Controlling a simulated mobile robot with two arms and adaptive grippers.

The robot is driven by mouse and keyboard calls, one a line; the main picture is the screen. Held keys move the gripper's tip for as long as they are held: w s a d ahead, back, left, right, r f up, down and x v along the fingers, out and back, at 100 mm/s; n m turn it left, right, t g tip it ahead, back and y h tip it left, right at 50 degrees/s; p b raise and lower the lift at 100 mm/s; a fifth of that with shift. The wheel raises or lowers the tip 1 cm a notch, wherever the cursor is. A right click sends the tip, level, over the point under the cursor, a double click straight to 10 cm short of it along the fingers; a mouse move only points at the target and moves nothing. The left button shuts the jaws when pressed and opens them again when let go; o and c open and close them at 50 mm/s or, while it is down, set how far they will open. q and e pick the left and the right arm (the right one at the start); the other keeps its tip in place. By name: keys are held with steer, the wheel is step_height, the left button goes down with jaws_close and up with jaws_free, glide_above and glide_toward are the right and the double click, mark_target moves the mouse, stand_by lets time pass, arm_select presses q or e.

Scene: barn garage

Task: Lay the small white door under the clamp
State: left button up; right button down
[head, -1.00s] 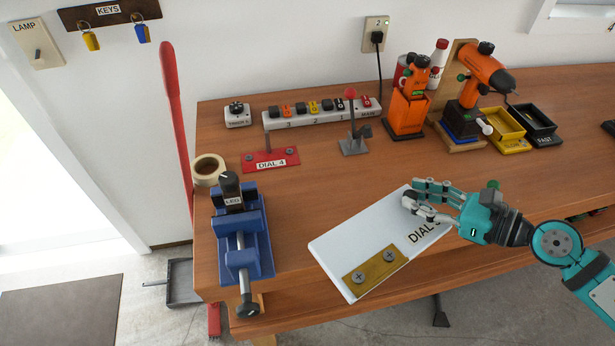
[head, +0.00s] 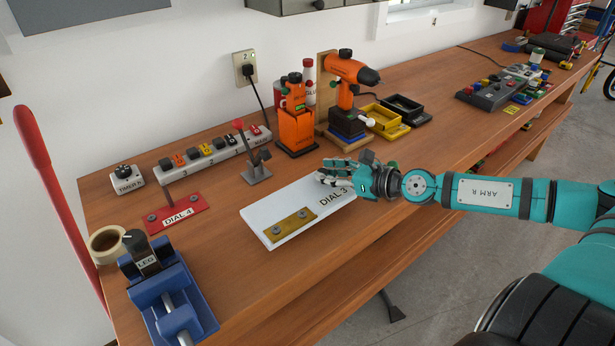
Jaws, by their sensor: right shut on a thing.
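The small white door (head: 289,205) is a flat white panel marked DIAL 3. It has a brass hinge plate with two screws at its near left end. My right gripper (head: 327,180) is shut on its far right edge, the fingers partly hiding that corner. The door is level over the bench; I cannot tell whether it touches the wood. The clamp (head: 257,169), grey with a red knob on a raised lever, stands just beyond the door's far edge. The door is in front of it, apart from it. My left gripper is out of view.
The wooden bench (head: 229,268) is bare in front of the door. A red DIAL 4 plate (head: 176,214), a blue vise (head: 168,296) and a tape roll (head: 108,245) are to the left. A power strip (head: 212,151), orange tools (head: 296,130) and yellow tray (head: 386,122) stand behind.

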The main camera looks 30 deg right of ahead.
steer(key=shift+w+d+r+p, duration=0.15)
steer(key=shift+w+r+p, duration=0.15)
steer(key=shift+w+p, duration=0.65)
steer(key=w, duration=0.1)
steer(key=w+p, duration=0.1)
steer(key=w, duration=0.1)
steer(key=w+p, duration=0.1)
steer(key=w, duration=0.1)
steer(key=shift+a+f, duration=0.4)
steer(key=shift+w+f, duration=0.15)
steer(key=shift+w, duration=0.2)
steer(key=shift+w+f, duration=0.15)
steer(key=shift+f, duration=0.2)
step_height(320, 180, down, 2)
steer(key=shift+f+b, duration=0.2)
steer(key=shift+b, duration=0.15)
steer(key=shift+f, duration=0.35)
steer(key=c, duration=1.1)
jaws_free()
steer(key=shift+o, duration=0.2)
